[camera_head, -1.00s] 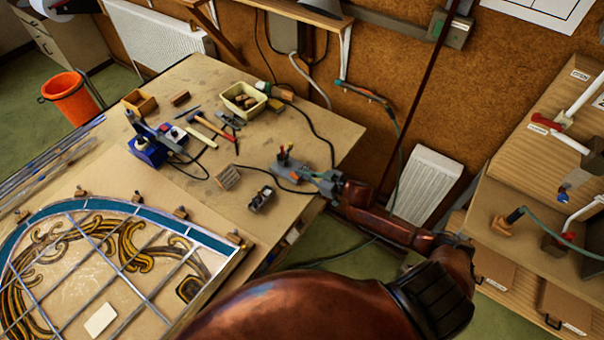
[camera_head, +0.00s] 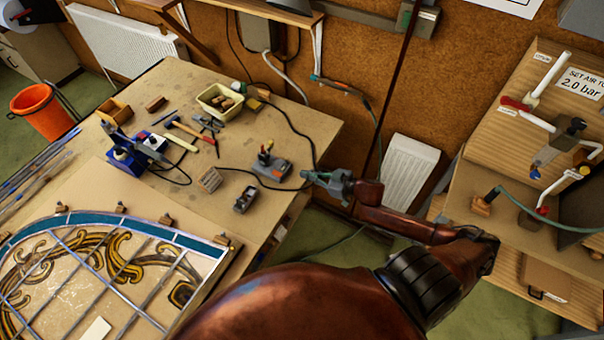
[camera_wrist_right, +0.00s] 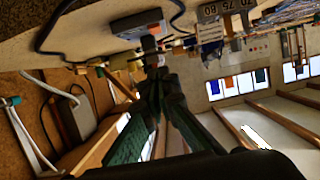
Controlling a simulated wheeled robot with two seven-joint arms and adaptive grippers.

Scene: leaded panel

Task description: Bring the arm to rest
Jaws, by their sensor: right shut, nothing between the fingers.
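My right gripper (camera_head: 309,176) is shut and empty, at the right edge of the workbench (camera_head: 314,128). My arm reaches it from the bottom of the head view, bending at the right and back left. The fingertips sit just right of a grey device with orange parts (camera_head: 272,168), seemingly with a small gap. In the right wrist view the green-padded fingers of the gripper (camera_wrist_right: 157,76) come together at their tips, with nothing seen between them. The grey device (camera_wrist_right: 137,22) shows beyond them. My left gripper is not in view.
A stained-glass panel (camera_head: 128,229) lies at the bench's front left. A small meter (camera_head: 245,200), a hammer (camera_head: 194,131) and a cream tub (camera_head: 212,108) are on the bench. A white heater (camera_head: 410,172) stands behind the arm. Shelving with pipes (camera_head: 478,200) is at the right.

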